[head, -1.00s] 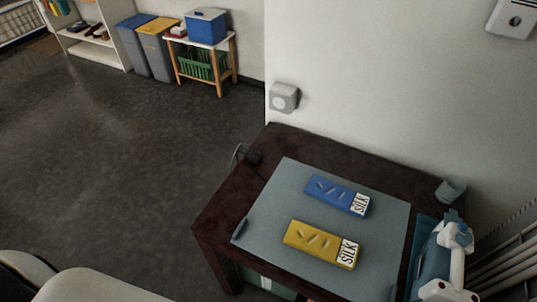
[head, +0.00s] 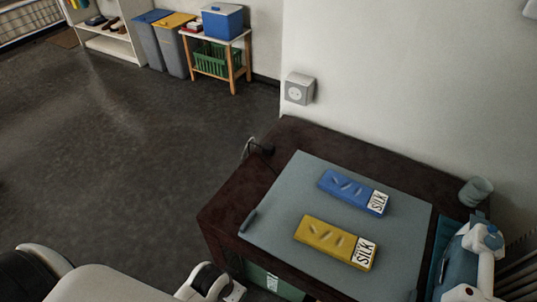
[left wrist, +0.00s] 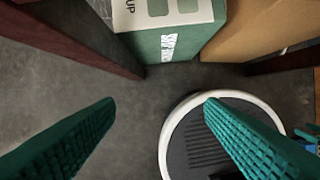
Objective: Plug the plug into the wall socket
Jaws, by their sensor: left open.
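The wall socket (head: 299,88) is a grey square box with a round face, low on the white wall just behind the table's far left corner. A small black plug (head: 267,149) appears to lie at the table's left edge, with a dark cable (head: 247,147) looping over the side; its pins are too small to make out. My left gripper (left wrist: 159,102) is open and empty, its two teal ribbed fingers spread above the dark floor in the left wrist view. My right gripper is not visible.
The dark table (head: 222,215) carries a grey mat (head: 290,190), blue (head: 345,185) and yellow (head: 325,238) SILK boxes and a cup (head: 475,190). Below are a green box (left wrist: 172,42) and a brown box (left wrist: 250,30). Floor left is clear.

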